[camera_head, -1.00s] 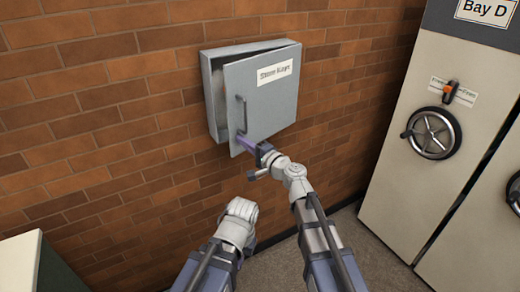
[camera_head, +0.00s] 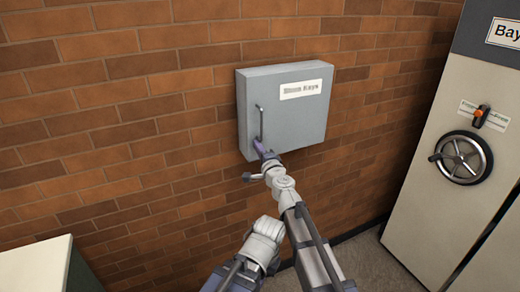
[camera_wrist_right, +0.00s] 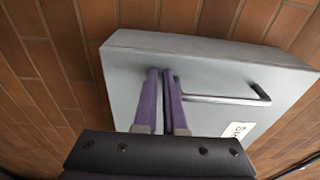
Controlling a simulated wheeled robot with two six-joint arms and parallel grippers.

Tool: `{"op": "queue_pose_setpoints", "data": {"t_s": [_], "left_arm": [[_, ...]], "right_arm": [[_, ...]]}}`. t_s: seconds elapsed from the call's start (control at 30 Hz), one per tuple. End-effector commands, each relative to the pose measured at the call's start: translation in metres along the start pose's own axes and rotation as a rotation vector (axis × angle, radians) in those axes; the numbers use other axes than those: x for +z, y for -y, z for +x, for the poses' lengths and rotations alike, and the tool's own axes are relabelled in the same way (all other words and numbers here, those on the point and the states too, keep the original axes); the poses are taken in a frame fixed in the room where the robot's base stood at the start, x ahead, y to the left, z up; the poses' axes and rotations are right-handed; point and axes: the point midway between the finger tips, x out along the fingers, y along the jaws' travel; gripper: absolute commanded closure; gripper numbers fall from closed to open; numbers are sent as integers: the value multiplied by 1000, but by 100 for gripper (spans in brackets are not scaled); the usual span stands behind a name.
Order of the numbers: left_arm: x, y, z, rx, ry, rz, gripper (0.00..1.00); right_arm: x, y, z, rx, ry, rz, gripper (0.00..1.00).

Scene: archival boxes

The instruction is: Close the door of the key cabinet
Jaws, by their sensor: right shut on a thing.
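The grey key cabinet (camera_head: 242,105) hangs on the brick wall in the head view. Its door (camera_head: 295,118), with a white label (camera_head: 300,89), lies flat against the cabinet front, and no gap shows in the head view. The dark bar handle (camera_head: 261,122) is upright near the door's left edge. My right gripper (camera_head: 262,150) is at the handle's lower end. In the right wrist view, its purple fingers (camera_wrist_right: 165,82) are close together at the end of the handle (camera_wrist_right: 225,99), shut on it.
A cream shelving unit (camera_head: 425,190) with a black handwheel (camera_head: 463,157) and an orange lever (camera_head: 481,115) stands on the right. A pale-topped piece of furniture (camera_head: 35,265) is at the lower left. The wall around the cabinet is clear.

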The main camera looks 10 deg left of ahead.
Motion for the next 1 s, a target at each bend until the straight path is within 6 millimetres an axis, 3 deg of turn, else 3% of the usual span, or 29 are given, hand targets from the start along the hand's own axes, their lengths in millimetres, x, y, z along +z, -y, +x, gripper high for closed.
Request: {"op": "queue_pose_setpoints", "data": {"t_s": [0.03, 0.37, 0.57, 0.83, 1.0], "left_arm": [[0, 0, -2, 0, 0, 0, 100], [0, 0, -3, 0, 0, 0, 100], [0, 0, -3, 0, 0, 0, 100], [0, 0, -4, 0, 0, 0, 100], [0, 0, -4, 0, 0, 0, 100]], "right_arm": [[-1, 2, 19, -1, -1, 11, 100], [-1, 3, 13, -1, -1, 13, 100], [-1, 4, -12, -3, 0, 12, 100], [-2, 5, -69, -7, -2, 6, 100], [-2, 6, -87, -9, -1, 4, 100]]}}
